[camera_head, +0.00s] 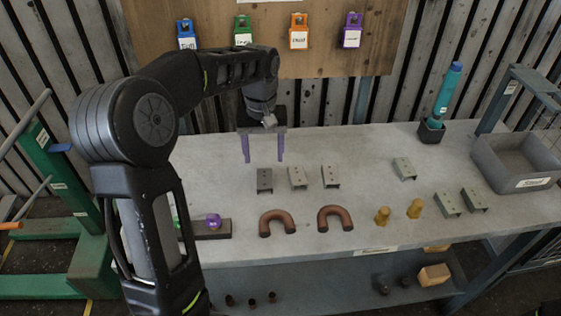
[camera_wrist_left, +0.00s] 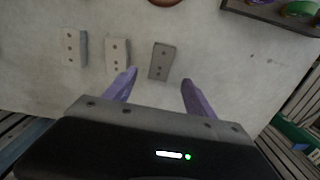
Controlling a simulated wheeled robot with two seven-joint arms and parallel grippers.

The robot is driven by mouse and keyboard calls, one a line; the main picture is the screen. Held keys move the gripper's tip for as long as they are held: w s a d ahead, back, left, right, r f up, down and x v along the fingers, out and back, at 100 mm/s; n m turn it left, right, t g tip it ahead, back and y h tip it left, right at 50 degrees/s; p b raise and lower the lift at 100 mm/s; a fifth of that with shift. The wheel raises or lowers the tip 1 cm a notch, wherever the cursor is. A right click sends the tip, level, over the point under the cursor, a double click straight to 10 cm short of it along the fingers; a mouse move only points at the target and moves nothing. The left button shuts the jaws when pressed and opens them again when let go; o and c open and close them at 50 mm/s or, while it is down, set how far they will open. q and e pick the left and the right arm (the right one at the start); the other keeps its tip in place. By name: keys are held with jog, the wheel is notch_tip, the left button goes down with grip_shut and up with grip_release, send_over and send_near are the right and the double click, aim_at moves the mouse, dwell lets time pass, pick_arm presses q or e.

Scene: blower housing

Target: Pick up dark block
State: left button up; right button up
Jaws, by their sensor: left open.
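The dark block (camera_head: 265,180) is a dark grey piece with holes on its face, lying on the grey table at the left end of a short row. It also shows in the left wrist view (camera_wrist_left: 162,61), just beyond and between the fingertips. My left gripper (camera_head: 264,160) is open and empty above the table, behind the dark block in the head view. Its two purple fingers also show in the left wrist view (camera_wrist_left: 158,78). They appear apart from the block. My right gripper is in neither view.
Two lighter blocks (camera_head: 298,177) (camera_head: 330,176) lie right of the dark block. Two brown U-shaped pipes (camera_head: 278,222) (camera_head: 336,218) lie in front. A dark holder (camera_head: 213,229) with a purple item stands at left. A grey bin (camera_head: 515,163) is at far right.

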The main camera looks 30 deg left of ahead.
aim_at(265, 178)
pick_arm(q)
jog(key=shift+w, duration=0.1)
jog(key=shift+s+r, duration=0.15)
jog(key=shift+s, duration=0.1)
jog(key=shift+f, duration=1.35)
jog(key=shift+f+p, duration=0.45)
jog(key=shift+f, duration=0.1)
notch_tip(265, 178, down, 4)
jog(key=shift+d+f+p, duration=0.1)
jog(key=shift+p, duration=0.35)
grip_shut()
